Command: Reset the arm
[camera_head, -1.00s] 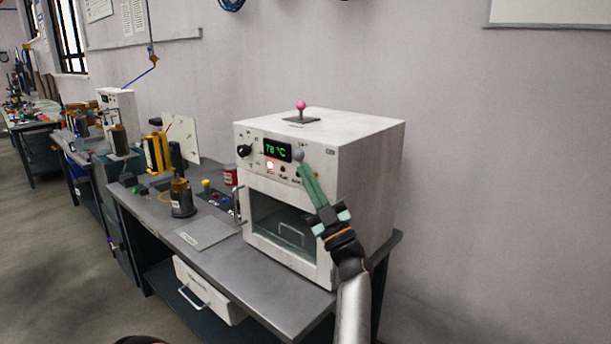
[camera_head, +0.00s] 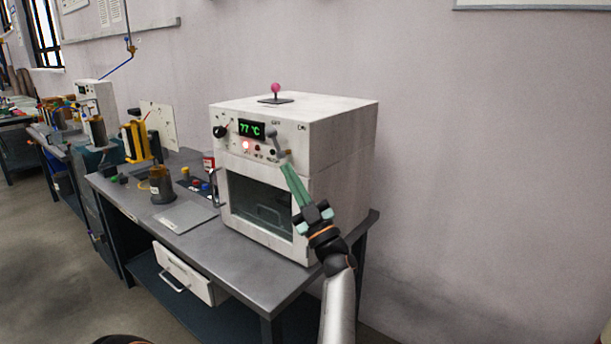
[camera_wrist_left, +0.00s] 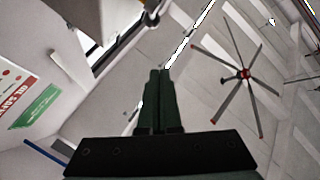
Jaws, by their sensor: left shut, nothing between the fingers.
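The white oven (camera_head: 345,150) stands on the grey bench. Its green display (camera_head: 250,129) reads about 77 °C, and a red light (camera_head: 246,147) glows below it. A lever with a grey knob (camera_head: 272,133) points up at the right of the display. In the left wrist view the fingers (camera_wrist_left: 157,76) are shut and empty, against the ceiling.
A pink-knobbed stick (camera_head: 276,89) stands on the oven top. Left of the oven are a dark jar (camera_head: 162,186), coloured buttons and a grey plate (camera_head: 187,217) on the bench. An open drawer (camera_head: 184,273) juts from its front.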

